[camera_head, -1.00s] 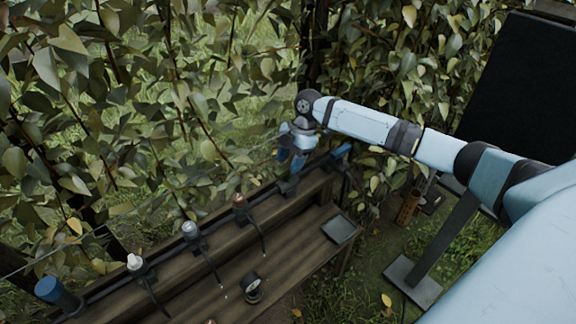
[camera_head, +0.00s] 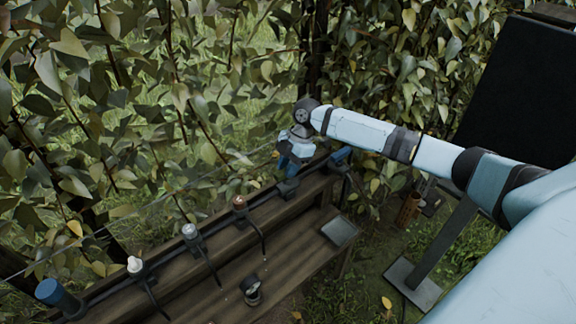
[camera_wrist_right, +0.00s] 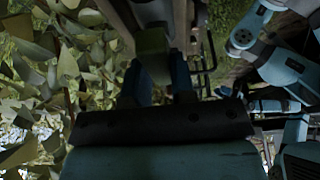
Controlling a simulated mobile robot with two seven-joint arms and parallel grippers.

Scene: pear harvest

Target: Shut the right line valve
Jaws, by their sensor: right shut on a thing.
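My right gripper (camera_head: 285,168) is at the far right part of the wooden bench's back ledge, over a dark valve body (camera_head: 288,188) on the pipe. In the right wrist view its two blue fingers (camera_wrist_right: 160,78) stand on either side of a green handle (camera_wrist_right: 153,52) and are shut on it. I take this to be the right line valve's handle. In the head view the gripper covers the handle, so its exact angle is hidden. My left gripper is not in view.
The dark pipe along the ledge carries several fittings, with a copper-topped one (camera_head: 239,202), a silver one (camera_head: 189,231) and a white one (camera_head: 134,264). Blue end pieces (camera_head: 340,156) (camera_head: 60,296) sit at both ends. A gauge (camera_head: 250,288) and a grey plate (camera_head: 339,231) are on the bench. Leaves crowd behind.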

